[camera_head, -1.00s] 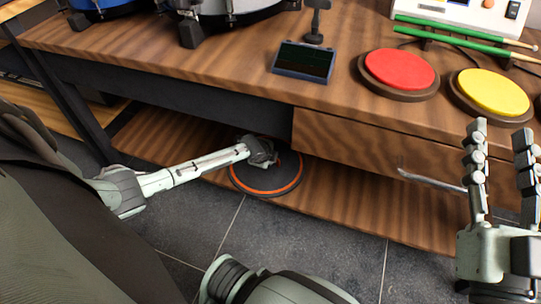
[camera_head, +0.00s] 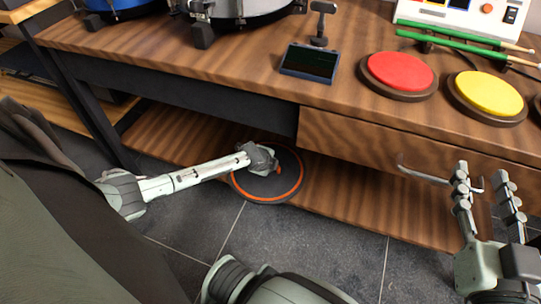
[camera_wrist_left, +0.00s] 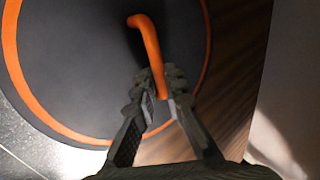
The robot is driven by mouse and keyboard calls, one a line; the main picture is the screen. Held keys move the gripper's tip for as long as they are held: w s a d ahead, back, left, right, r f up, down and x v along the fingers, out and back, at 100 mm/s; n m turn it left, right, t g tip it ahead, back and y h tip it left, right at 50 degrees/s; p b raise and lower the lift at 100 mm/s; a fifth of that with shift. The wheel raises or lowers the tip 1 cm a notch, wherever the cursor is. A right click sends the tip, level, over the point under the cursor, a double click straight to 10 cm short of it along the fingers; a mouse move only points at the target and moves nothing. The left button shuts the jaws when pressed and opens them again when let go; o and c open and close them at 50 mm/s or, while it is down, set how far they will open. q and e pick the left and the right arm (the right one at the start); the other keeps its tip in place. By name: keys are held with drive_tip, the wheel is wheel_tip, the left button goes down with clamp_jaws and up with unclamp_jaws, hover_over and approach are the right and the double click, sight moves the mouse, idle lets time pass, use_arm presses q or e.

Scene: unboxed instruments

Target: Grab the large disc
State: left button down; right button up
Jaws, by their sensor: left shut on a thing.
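The large disc (camera_head: 282,189) is dark grey with an orange ring near its rim. It is at the front edge of the low wooden shelf under the table. In the left wrist view the disc (camera_wrist_left: 82,62) fills much of the picture, and an orange bent handle (camera_wrist_left: 150,50) stands up from it. My left gripper (camera_head: 268,165) is over the disc. Its fingers (camera_wrist_left: 162,88) are closed around the lower end of the orange handle. My right gripper (camera_head: 486,172) is open and empty, in front of the drawer at the right.
The wooden table (camera_head: 220,62) overhangs the shelf (camera_head: 350,205). A drawer with a metal handle (camera_head: 422,175) is close to my right gripper. On top are a red pad (camera_head: 400,72), a yellow pad (camera_head: 490,93), green sticks (camera_head: 450,42) and a small dark screen (camera_head: 309,62). Floor in front is clear.

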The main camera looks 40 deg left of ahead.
use_arm(q)
drive_tip(key=c, duration=1.5)
unclamp_jaws()
drive_tip(key=shift+r, duration=0.1)
drive_tip(key=v, duration=1.2)
